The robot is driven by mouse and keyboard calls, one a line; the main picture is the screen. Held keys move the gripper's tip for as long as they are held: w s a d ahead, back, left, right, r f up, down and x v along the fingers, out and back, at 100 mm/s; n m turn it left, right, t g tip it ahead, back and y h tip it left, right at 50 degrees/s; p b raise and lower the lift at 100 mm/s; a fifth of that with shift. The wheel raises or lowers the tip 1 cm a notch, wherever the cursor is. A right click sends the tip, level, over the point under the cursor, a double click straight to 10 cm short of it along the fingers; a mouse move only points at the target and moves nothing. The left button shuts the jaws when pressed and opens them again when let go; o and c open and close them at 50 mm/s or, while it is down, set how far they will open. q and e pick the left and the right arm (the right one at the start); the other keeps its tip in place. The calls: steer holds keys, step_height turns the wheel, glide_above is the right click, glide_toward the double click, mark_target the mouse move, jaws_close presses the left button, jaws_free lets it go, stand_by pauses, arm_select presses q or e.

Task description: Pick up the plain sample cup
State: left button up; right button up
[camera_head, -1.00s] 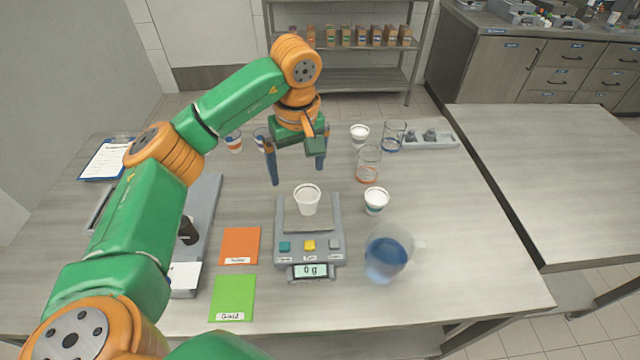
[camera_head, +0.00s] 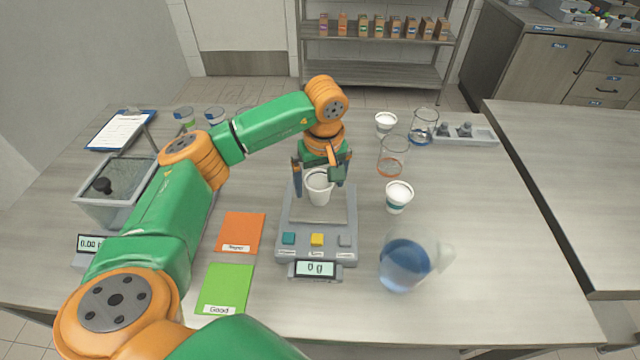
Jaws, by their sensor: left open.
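A plain white sample cup (camera_head: 318,190) stands upright on the plate of the grey scale (camera_head: 318,228), whose display reads 0 g. My left gripper (camera_head: 317,184) is open above and around the cup, with one finger to its left and one to its right. I cannot tell whether a finger touches the cup. The gripper's body hides part of the cup's far rim. My right gripper is not in view.
A white cup with a teal band (camera_head: 398,198) stands right of the scale. A jug of blue liquid (camera_head: 404,264) is at front right. An orange card (camera_head: 240,232) and a green card (camera_head: 224,289) lie left of the scale. Clear beakers (camera_head: 393,158) stand behind.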

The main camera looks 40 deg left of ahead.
arm_select(q)
steer(key=shift+a+f, duration=0.15)
steer(key=shift+f, duration=0.9)
steer(key=c, duration=1.2)
steer(key=shift+c, duration=0.2)
